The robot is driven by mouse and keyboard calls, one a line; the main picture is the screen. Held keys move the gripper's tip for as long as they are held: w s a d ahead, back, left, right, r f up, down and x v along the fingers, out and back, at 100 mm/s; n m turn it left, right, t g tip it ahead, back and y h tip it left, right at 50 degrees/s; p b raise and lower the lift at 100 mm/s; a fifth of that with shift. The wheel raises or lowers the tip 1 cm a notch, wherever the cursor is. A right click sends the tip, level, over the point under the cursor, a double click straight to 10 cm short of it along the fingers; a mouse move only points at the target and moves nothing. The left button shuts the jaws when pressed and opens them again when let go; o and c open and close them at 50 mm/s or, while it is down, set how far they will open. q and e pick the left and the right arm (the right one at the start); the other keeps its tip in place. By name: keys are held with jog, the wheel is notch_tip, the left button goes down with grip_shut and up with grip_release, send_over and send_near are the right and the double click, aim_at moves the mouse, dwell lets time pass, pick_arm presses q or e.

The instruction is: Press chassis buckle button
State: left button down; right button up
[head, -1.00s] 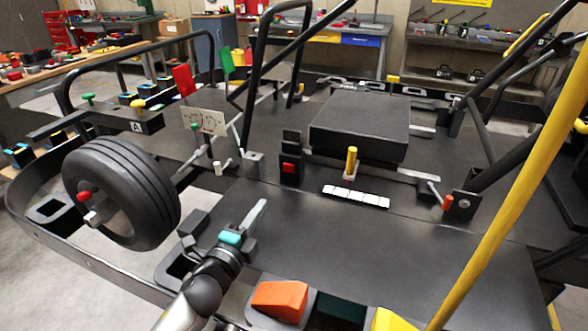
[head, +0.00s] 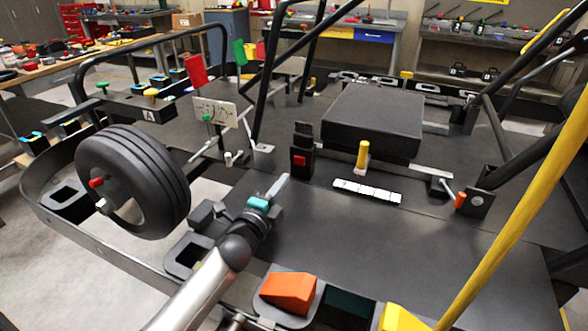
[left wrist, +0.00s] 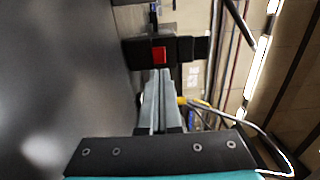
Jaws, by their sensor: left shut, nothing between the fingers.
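The chassis buckle (head: 303,142) is a black upright block with a red button (head: 299,160) on its near face, standing on the dark chassis floor. My left gripper (head: 282,180) is shut and empty, its fingertips just short of the button, below and left of it in the head view. In the left wrist view the buckle (left wrist: 190,48) and its red button (left wrist: 159,55) lie straight beyond the closed fingertips (left wrist: 158,73). A small gap seems to remain; contact cannot be seen. My right gripper is not in view.
A black box (head: 372,118) and a yellow-topped post (head: 362,155) stand right of the buckle. A tyre (head: 135,180) is at the left, an orange pedal-like block (head: 288,291) in front. A yellow bar (head: 510,215) crosses the right. The chassis floor between is clear.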

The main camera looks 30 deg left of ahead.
aim_at(299, 161)
pick_arm(q)
jog(key=w+b, duration=0.1)
jog(key=w, duration=0.4)
jog(key=shift+w+a, duration=0.15)
jog(key=shift+w, duration=0.85)
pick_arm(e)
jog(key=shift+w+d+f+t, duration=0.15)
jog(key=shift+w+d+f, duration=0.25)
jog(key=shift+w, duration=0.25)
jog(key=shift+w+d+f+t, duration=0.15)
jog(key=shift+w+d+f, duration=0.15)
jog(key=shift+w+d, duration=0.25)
pick_arm(q)
jog(key=shift+w, duration=0.1)
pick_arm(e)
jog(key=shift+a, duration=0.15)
